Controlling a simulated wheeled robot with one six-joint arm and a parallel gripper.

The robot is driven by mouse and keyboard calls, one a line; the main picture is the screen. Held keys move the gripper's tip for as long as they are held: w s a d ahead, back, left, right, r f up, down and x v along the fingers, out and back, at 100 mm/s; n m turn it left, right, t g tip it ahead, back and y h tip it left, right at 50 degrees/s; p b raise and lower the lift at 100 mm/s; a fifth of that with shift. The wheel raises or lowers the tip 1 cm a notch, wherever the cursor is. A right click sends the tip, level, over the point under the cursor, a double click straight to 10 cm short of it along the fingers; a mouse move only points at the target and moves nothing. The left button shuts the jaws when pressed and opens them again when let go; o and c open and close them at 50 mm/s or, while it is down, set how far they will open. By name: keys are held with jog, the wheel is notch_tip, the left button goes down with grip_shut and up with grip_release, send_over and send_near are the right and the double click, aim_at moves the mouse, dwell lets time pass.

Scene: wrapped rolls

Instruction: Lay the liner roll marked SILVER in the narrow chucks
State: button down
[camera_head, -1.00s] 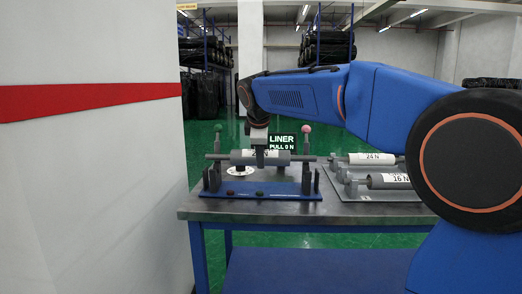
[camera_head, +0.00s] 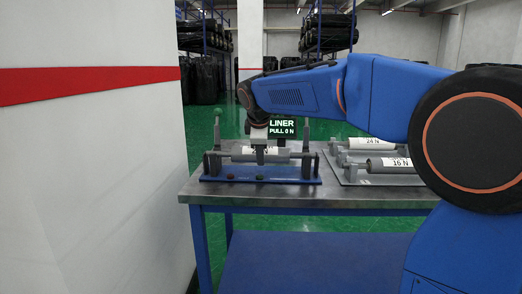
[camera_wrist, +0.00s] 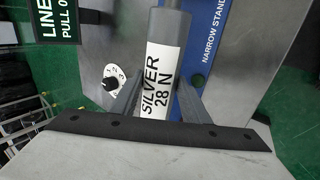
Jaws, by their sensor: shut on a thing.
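The liner roll (camera_head: 280,156) is grey with a white label, which reads SILVER 28 N in the wrist view (camera_wrist: 160,75). My gripper (camera_head: 259,157) is shut on its middle from above; its fingers (camera_wrist: 158,100) flank the label. The roll lies level across the narrow stand, whose blue base (camera_head: 262,177) reads NARROW STAND in the wrist view (camera_wrist: 205,45). The roll's spindle ends are at the tops of the left chuck (camera_head: 212,165) and right chuck (camera_head: 308,166). I cannot tell whether they touch.
A black display (camera_head: 283,128) behind the stand reads LINER PULL 0 N. To the right, a plate (camera_head: 348,178) bears rolls marked 24 N (camera_head: 372,142) and 16 N (camera_head: 390,163). A white numbered dial (camera_wrist: 114,82) shows beside the roll. A wall (camera_head: 90,160) stands left of the table (camera_head: 330,198).

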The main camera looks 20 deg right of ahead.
jog(key=c, duration=0.9)
grip_release()
jog(key=v, duration=1.7)
jog(key=shift+s+r, duration=0.15)
jog(key=shift+d, duration=0.1)
